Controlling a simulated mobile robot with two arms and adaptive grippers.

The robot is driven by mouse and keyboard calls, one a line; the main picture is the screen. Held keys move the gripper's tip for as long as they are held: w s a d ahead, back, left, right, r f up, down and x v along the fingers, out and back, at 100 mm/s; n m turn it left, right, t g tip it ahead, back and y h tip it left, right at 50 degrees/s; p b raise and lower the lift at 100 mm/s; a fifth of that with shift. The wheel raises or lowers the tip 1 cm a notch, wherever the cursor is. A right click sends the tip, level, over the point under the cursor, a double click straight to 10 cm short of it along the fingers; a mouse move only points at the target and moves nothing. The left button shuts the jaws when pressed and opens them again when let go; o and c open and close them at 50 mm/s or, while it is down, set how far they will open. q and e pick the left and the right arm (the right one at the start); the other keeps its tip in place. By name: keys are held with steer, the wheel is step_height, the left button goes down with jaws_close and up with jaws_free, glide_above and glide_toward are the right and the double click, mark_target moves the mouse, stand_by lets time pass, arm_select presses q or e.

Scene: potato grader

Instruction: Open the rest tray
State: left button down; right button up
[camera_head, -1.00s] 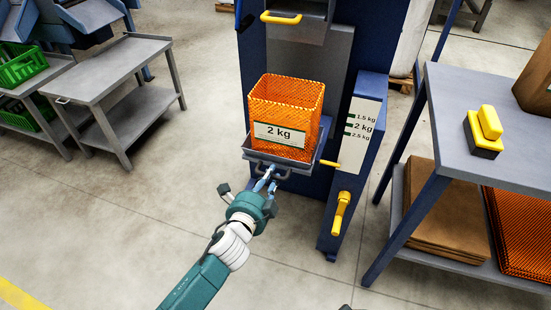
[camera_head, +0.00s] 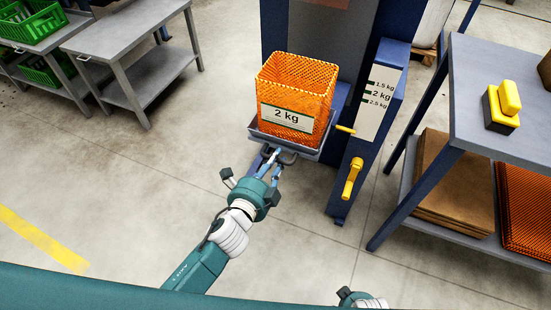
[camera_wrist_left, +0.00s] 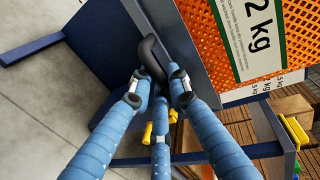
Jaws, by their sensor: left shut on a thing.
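The rest tray (camera_head: 258,138) is a grey tray at the front of the blue machine, with a dark handle on its front edge. An orange mesh bag (camera_head: 296,90) labelled "2 kg" stands upright on it. My left gripper (camera_head: 273,158) is shut on the handle from the front. In the left wrist view its blue fingers (camera_wrist_left: 158,85) close around the dark handle (camera_wrist_left: 151,58), beside the tray's edge (camera_wrist_left: 185,50). Part of my right arm shows at the bottom edge of the head view; its fingers do not show.
A yellow crank (camera_head: 352,178) and a weight scale (camera_head: 380,103) are on the machine right of the tray. A bench (camera_head: 480,135) with a yellow-black block (camera_head: 503,105) stands further right. A grey cart (camera_head: 125,45) stands at the left. The floor in front is clear.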

arm_select(q)
steer(key=c, duration=1.7)
jaws_free()
steer(key=shift+r, duration=0.1)
steer(key=v, duration=1.2)
